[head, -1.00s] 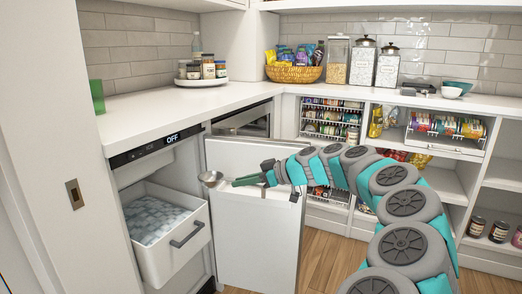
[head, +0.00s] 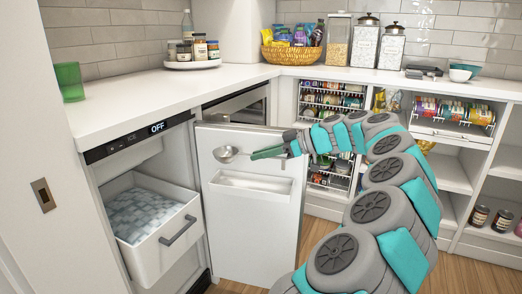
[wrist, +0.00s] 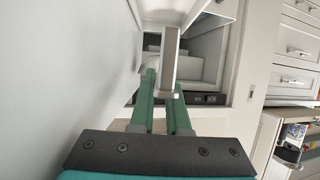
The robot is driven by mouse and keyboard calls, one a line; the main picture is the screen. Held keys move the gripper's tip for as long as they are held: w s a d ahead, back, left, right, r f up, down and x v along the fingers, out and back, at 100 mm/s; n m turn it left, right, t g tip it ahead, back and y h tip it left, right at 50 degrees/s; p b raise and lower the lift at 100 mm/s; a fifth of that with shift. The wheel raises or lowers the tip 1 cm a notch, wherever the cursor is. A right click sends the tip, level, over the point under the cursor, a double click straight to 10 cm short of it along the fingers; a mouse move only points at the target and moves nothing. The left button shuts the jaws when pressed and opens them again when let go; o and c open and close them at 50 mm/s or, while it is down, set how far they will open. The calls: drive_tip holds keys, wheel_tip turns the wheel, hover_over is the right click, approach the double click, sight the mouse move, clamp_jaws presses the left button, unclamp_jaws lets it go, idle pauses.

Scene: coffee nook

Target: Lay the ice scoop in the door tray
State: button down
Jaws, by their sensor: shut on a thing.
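The ice scoop (head: 225,154) has a round metal bowl and a grey handle. My gripper (head: 254,155) has green fingers closed on the scoop's handle, with the bowl pointing left. In the wrist view the grey handle (wrist: 170,68) shows between the fingers of my gripper (wrist: 166,88). The scoop is in front of the open white door (head: 250,235), and in the head view it appears above the door tray (head: 252,182). The tray is a shallow white ledge on the door's inner face and looks empty. The gap between scoop and tray cannot be judged exactly.
A pulled-out white bin (head: 165,245) of ice stands left of the door, under a panel (head: 140,137) reading OFF. The white counter (head: 130,100) runs above. Open shelves (head: 455,170) with cans and jars stand right. Wooden floor shows below.

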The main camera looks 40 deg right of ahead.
wheel_tip(320, 180, down, 3)
drive_tip(key=shift+f, duration=0.15)
wheel_tip(320, 180, down, 4)
drive_tip(key=b, duration=0.5)
drive_tip(key=c, duration=0.8)
unclamp_jaws()
drive_tip(key=shift+s+d, duration=0.1)
drive_tip(key=v, duration=0.7)
drive_tip(key=shift+s+d+r, duration=0.15)
drive_tip(key=shift+s+r, duration=0.05)
